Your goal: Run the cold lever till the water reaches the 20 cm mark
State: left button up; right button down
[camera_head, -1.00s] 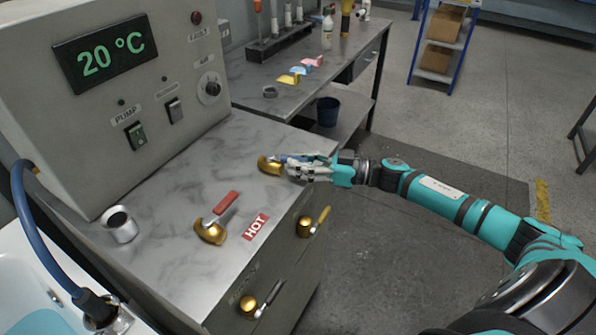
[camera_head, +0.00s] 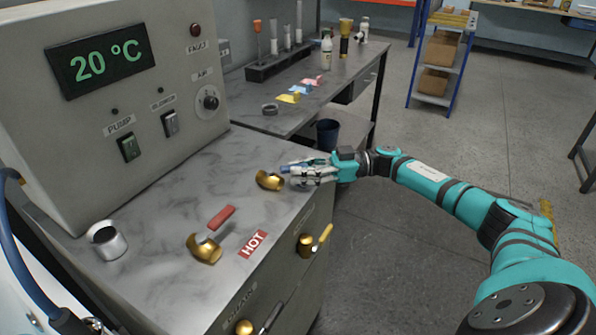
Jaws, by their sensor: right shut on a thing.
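The brass base of the cold lever (camera_head: 269,181) stands near the right edge of the grey marble counter. My right gripper (camera_head: 297,171) is just right of it, shut on the cold lever's blue handle, most of which its fingers hide. The hot lever (camera_head: 205,246), brass with a red handle, stands nearer, beside a red HOT label (camera_head: 252,244). The tub edge (camera_head: 22,300) only just shows at the lower left; I see no water level or 20 cm mark. My left gripper is out of view.
A control panel (camera_head: 130,110) with a green 20 °C display stands at the back left of the counter. A metal cup-like fitting (camera_head: 108,242) is on the counter's left. Brass knobs with levers (camera_head: 306,245) stick out of the counter's front.

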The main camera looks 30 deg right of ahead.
jog(key=c, duration=1.2)
grip_release()
jog(key=v, duration=1.2)
